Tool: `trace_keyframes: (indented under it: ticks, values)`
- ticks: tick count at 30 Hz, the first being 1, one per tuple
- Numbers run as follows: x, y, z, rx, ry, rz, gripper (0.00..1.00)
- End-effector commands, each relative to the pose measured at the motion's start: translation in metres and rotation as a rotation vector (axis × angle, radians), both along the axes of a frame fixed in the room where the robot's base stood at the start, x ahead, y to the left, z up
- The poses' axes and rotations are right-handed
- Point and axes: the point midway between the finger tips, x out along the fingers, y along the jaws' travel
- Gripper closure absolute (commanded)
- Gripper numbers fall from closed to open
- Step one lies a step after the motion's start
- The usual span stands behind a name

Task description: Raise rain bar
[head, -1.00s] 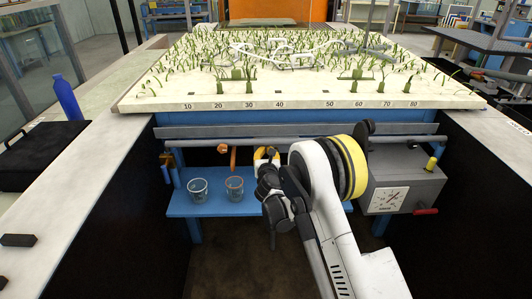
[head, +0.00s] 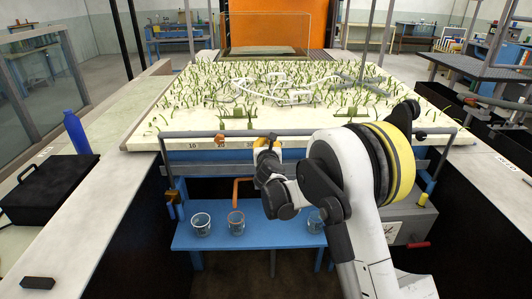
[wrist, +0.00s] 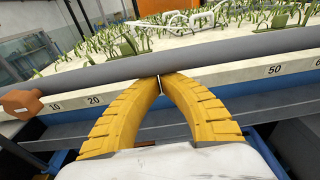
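The rain bar (head: 210,135) is a long grey horizontal tube across the front of the planted bed, level with the bed's front edge. It also crosses the wrist view (wrist: 100,74). An orange hexagonal knob (head: 219,138) sits on it, left of my gripper (head: 266,143); the knob shows at the left of the wrist view (wrist: 20,103). In the wrist view my gripper's yellow fingers (wrist: 160,80) are closed, tips together at the bar's lower edge. I cannot tell whether they pinch the bar or only touch it.
A blue shelf (head: 270,238) under the bed carries glass beakers (head: 201,225). A grey box with a dial (head: 391,231) stands at the right, partly behind my arm. A blue bottle (head: 76,132) and a black case (head: 48,188) are at the left.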

Motion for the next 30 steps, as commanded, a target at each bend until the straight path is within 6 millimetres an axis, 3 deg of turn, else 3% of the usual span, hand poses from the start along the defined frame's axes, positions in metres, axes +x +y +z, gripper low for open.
trace_keyframes:
  ticks: [1, 3, 10, 18, 30]
  values:
    - [0.0, 0.0, 0.018, 0.0, 0.0, 0.0, 1.0]
    - [0.0, 0.0, 0.033, 0.0, 0.0, 0.0, 1.0]
    - [0.0, 0.0, 0.061, 0.0, 0.0, 0.0, 1.0]
    - [0.0, 0.0, 0.068, 0.0, 0.0, 0.0, 1.0]
    - [0.0, 0.001, 0.061, 0.0, 0.0, 0.0, 1.0]
